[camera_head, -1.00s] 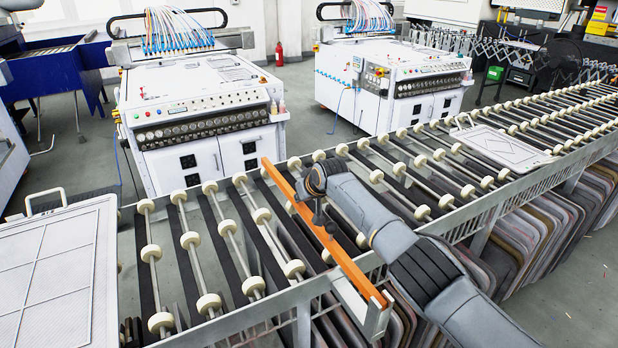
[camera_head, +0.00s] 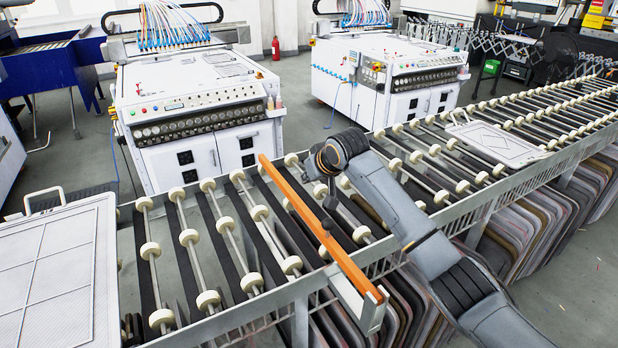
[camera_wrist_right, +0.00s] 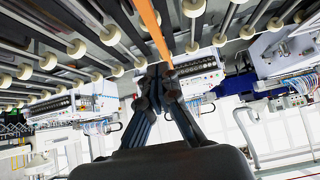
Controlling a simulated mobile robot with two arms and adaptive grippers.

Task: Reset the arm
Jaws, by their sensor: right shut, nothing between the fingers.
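My right arm reaches in from the lower right of the head view. My right gripper (camera_head: 328,220) is small and dark there, partly hidden by the wrist, and appears in front of the orange bar. In the right wrist view, my right gripper (camera_wrist_right: 160,80) has its fingertips together with nothing between them. The orange bar (camera_head: 350,268) lies across the roller conveyor. It also shows in the right wrist view (camera_wrist_right: 152,25), just past the fingertips; whether they touch it I cannot tell. My left gripper is in neither view.
The roller conveyor (camera_head: 215,308) runs from lower left to upper right. A white framed plate (camera_head: 60,270) lies at its left end, another (camera_head: 497,145) farther right. Two white machines (camera_head: 195,100) stand behind it. Several boards (camera_head: 520,225) are stacked underneath.

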